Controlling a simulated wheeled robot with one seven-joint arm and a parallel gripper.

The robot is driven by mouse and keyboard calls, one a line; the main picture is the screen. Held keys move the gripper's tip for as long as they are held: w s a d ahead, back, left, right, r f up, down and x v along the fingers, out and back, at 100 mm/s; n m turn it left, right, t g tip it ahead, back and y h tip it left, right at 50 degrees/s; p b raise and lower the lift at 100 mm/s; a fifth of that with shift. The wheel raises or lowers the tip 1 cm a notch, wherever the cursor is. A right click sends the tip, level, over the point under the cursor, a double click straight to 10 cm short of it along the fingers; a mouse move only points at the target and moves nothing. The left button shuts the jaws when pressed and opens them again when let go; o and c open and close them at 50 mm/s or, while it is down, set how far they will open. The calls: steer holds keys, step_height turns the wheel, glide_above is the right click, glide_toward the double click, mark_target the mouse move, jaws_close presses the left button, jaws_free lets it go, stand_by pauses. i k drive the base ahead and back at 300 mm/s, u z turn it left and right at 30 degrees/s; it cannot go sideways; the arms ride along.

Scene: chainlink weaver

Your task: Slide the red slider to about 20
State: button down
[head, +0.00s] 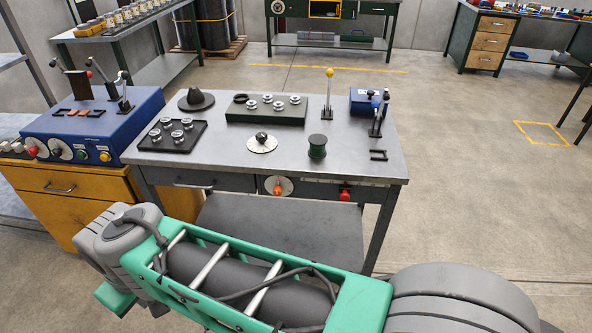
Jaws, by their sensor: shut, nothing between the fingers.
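The red slider (345,194) sits on the front face of the grey metal workbench (220,160), right of the middle. It is on a thin pale scale strip (318,184) along the bench's front edge. The scale's numbers are too small to read, so the slider's value cannot be told. My arm crosses the bottom of the head view, in front of the bench and apart from the slider. My gripper is not visible in this view.
A round dial with an orange knob (278,187) is just left of the slider. A wooden cabinet (60,205) adjoins on the left. The floor to the right is clear.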

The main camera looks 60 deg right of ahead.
mark_target(345, 190)
steer(key=z, duration=2.55)
